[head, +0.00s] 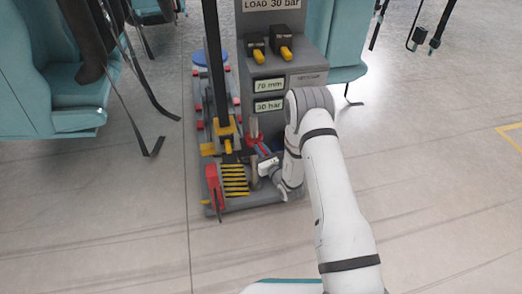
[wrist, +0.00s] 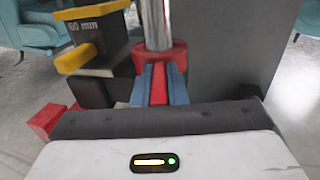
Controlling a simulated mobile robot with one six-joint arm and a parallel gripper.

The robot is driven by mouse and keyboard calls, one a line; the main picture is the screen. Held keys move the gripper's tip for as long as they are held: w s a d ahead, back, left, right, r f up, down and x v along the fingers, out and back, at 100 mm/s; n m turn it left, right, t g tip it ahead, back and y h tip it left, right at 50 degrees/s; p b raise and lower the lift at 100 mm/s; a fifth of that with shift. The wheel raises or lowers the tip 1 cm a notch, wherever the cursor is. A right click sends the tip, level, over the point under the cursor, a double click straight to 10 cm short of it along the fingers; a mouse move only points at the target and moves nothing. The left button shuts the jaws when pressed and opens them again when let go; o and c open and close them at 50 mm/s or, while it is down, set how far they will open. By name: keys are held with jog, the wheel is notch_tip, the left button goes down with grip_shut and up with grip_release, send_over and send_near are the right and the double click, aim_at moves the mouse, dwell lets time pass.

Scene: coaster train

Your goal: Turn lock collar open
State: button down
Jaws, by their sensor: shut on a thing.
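The lock collar (wrist: 178,53) is a red ring around an upright chrome rod (wrist: 158,22) in the wrist view. A red handle (wrist: 159,92) sticks out from it toward my camera. My gripper (wrist: 159,78) is shut on this handle, with one blue-grey finger on each side and the fingertips close to the ring. In the head view my gripper (head: 262,149) is low at the front of the grey machine, small and partly hidden by my wrist.
A grey cabinet (head: 284,85) with labels and two yellow-tipped levers stands behind. A black post (head: 214,60), yellow-striped plate (head: 235,180) and red upright part (head: 214,185) are to the left. Teal seats (head: 72,85) stand at the left. Open floor lies in front.

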jog(key=shift+w+a+r, duration=0.15)
jog(key=c, duration=1.4)
grip_release()
jog(key=shift+c, duration=0.2)
jog(key=p+v, duration=0.2)
jog(key=v, duration=0.6)
jog(key=shift+c, duration=0.4)
